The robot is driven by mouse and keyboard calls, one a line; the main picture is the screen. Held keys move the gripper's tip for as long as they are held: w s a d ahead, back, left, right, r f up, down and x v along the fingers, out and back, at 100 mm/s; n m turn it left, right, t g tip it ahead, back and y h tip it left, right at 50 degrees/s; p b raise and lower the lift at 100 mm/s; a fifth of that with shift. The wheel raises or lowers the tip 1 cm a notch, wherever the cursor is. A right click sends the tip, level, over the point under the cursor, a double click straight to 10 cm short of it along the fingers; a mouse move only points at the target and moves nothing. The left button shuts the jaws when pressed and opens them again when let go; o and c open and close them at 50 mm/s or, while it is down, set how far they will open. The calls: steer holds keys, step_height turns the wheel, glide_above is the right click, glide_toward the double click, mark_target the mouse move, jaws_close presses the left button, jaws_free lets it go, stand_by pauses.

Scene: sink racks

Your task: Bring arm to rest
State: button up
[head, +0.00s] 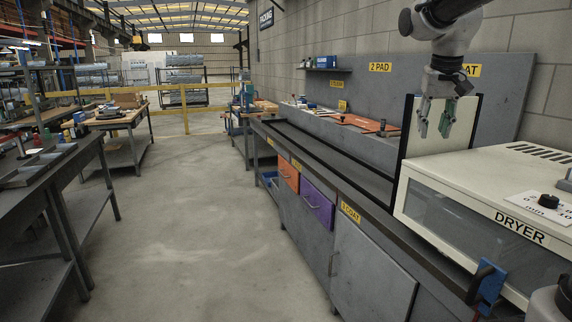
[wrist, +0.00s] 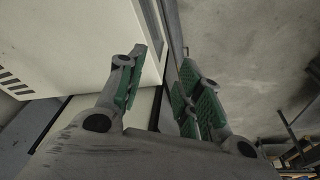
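My arm reaches in from the top right of the head view. My gripper (head: 435,118) hangs fingers down in front of a pale upright panel, above and behind the near dryer. Its green-padded fingers are apart with nothing between them. In the wrist view my gripper (wrist: 160,85) also shows two separated fingers with an empty gap. The white dryer casing lies to the left of the fingers in that view, and grey floor lies to the right.
The white dryer (head: 475,205) with a blue-handled latch (head: 488,285) stands at the right. A dark counter (head: 335,170) with orange (head: 289,173) and purple (head: 317,204) drawers runs beyond it. Workbenches (head: 50,185) line the left. The grey floor (head: 190,220) between is clear.

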steer(key=s+f, duration=0.3)
steer(key=s, duration=0.5)
steer(key=s+f+n+t, duration=0.1)
steer(key=s+f, duration=0.3)
steer(key=s, duration=0.5)
steer(key=s+f+n+y, duration=0.1)
steer(key=s+f, duration=0.2)
steer(key=s, duration=0.6)
steer(key=shift+s+f, duration=0.2)
steer(key=shift+f, duration=0.05)
